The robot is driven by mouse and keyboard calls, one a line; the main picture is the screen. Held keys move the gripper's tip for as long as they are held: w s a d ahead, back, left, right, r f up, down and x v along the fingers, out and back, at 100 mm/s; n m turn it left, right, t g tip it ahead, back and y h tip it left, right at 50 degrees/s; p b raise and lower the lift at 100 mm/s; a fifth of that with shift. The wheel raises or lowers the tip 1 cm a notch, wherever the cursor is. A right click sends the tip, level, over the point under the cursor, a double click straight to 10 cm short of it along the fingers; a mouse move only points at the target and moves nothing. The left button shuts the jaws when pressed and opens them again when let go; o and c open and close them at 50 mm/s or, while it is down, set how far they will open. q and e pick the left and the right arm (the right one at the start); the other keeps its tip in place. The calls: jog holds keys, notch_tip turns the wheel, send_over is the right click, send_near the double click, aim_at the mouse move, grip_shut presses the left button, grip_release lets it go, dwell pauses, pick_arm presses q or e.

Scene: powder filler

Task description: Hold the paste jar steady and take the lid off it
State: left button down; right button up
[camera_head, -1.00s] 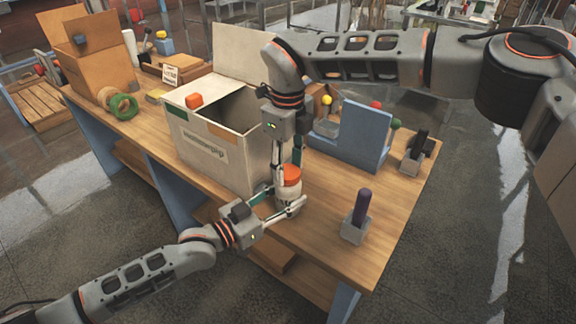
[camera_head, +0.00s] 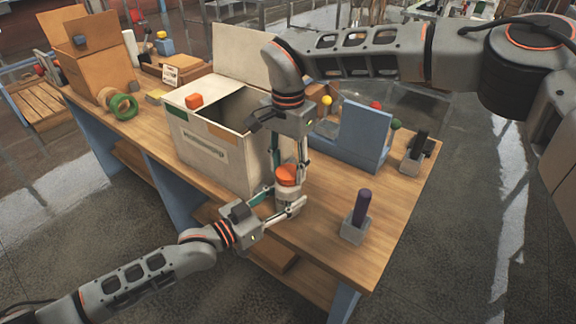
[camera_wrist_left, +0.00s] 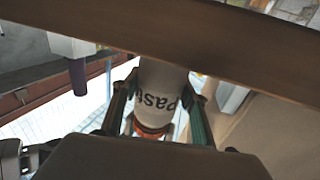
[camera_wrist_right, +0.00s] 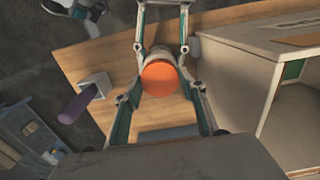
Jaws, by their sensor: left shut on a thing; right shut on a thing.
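The paste jar (camera_wrist_left: 160,88) is white with dark "Paste" lettering. It stands upright at the table's front edge, between the fingers of my left gripper (camera_head: 284,208), which is shut on its body. The round orange lid (camera_wrist_right: 159,79) sits on top of the jar; it also shows in the head view (camera_head: 288,172). My right gripper (camera_head: 290,170) points straight down from above and is shut on the lid, one finger on each side. The fingers partly hide the lid's rim, and I cannot tell whether the lid is loose.
A large open white box (camera_head: 215,155) stands close behind and left of the jar. A grey holder with a purple stick (camera_head: 360,210) stands to the right. A blue rack (camera_head: 355,135) is behind. The wooden table between jar and holder is clear.

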aim_at(288, 172)
jog(key=shift+r, duration=0.2)
dwell(0.6)
jog(key=shift+r, duration=0.9)
jog(key=shift+r, duration=2.05)
pick_arm(q)
jog(key=c, duration=1.1)
grip_release()
